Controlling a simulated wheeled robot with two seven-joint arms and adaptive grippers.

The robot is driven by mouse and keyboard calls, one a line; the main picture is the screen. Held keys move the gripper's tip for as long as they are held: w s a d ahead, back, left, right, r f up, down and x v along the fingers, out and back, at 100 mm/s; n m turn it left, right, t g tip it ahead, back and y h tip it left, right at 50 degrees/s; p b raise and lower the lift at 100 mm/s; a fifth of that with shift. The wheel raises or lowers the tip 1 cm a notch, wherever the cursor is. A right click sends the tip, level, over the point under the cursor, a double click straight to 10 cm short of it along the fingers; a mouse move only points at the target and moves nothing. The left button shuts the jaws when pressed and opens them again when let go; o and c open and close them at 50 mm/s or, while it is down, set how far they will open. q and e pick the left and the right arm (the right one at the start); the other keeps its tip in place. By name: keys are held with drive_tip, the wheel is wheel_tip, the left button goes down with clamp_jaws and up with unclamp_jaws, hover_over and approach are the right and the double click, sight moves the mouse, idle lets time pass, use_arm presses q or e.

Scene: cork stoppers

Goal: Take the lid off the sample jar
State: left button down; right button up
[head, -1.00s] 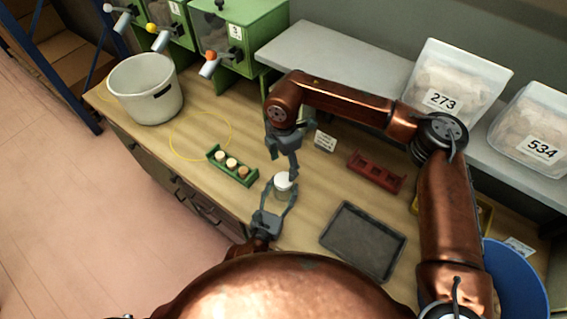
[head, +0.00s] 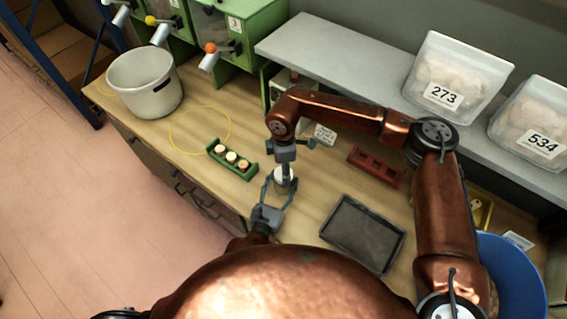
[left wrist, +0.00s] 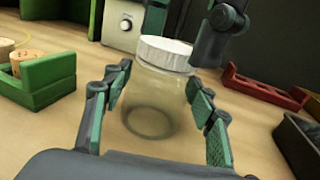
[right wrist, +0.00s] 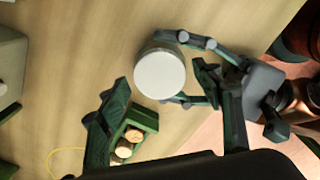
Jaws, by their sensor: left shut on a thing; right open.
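The sample jar is clear glass with a white lid; in the left wrist view its glass body (left wrist: 148,105) stands upright on the bench under the lid (left wrist: 165,52). My left gripper (left wrist: 160,100) is shut on the jar body from both sides; in the head view it (head: 278,184) comes from the near edge. My right gripper (head: 291,147) is open above the jar. In the right wrist view the round lid top (right wrist: 160,74) lies between its spread fingers (right wrist: 162,80), apart from them. The head view shows the lid (head: 282,174) partly hidden by the right gripper.
A green rack (head: 240,171) with several corks stands left of the jar. A red rack (head: 376,167) and a dark tray (head: 345,206) lie to the right. A white pot (head: 128,72) stands far left.

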use_arm(q)
drive_tip(key=shift+s+f, duration=0.1)
drive_tip(key=shift+f, duration=0.3)
use_arm(e)
drive_tip(key=shift+f, duration=0.4)
drive_tip(key=shift+c, duration=0.2)
